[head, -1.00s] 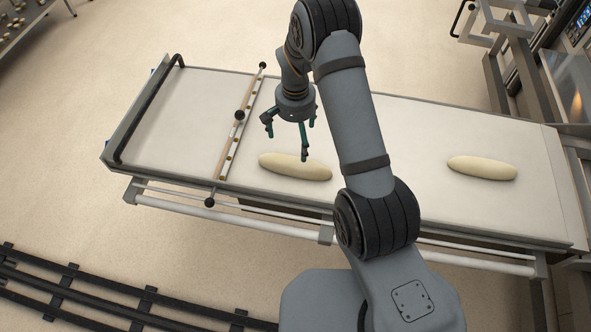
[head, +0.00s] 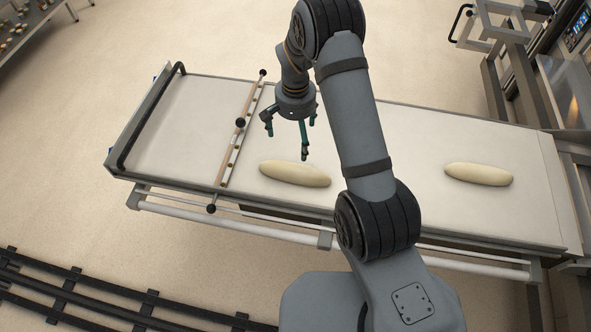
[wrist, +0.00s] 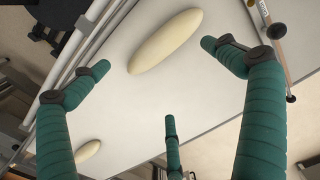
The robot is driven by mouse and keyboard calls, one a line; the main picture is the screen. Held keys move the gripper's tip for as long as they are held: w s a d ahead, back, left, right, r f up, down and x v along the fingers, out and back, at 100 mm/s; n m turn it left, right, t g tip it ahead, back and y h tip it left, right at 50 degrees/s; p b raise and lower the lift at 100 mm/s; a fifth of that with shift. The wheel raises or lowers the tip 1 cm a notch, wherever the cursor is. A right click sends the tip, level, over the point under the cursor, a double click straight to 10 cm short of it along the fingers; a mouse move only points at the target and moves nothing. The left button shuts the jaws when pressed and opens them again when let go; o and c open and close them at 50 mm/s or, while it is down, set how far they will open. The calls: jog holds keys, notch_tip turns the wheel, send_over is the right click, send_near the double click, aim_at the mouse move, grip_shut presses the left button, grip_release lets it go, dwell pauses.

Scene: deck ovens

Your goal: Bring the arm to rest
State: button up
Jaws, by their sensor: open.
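My gripper (head: 291,130) hangs open and empty above the loader belt, pointing down, with its green fingers spread. A pale dough loaf (head: 295,173) lies on the belt just below and in front of the fingers, apart from them as far as I can tell. In the wrist view this loaf (wrist: 166,40) lies beyond the spread fingers (wrist: 160,85). A second pale loaf (head: 479,174) lies further right on the belt, past my arm. It also shows small in the wrist view (wrist: 88,152).
The long pale loader belt (head: 410,130) fills the middle. A crossbar with black knobs (head: 241,122) spans it left of the gripper, and a dark handle bar (head: 124,135) stands at its left end. Oven frames (head: 490,65) stand at the right. Floor rails (head: 110,295) run at lower left.

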notch_tip(320, 180, up, 6)
jog(key=p, duration=0.2)
jog(key=shift+f+p, duration=0.15)
jog(key=shift+p, duration=0.2)
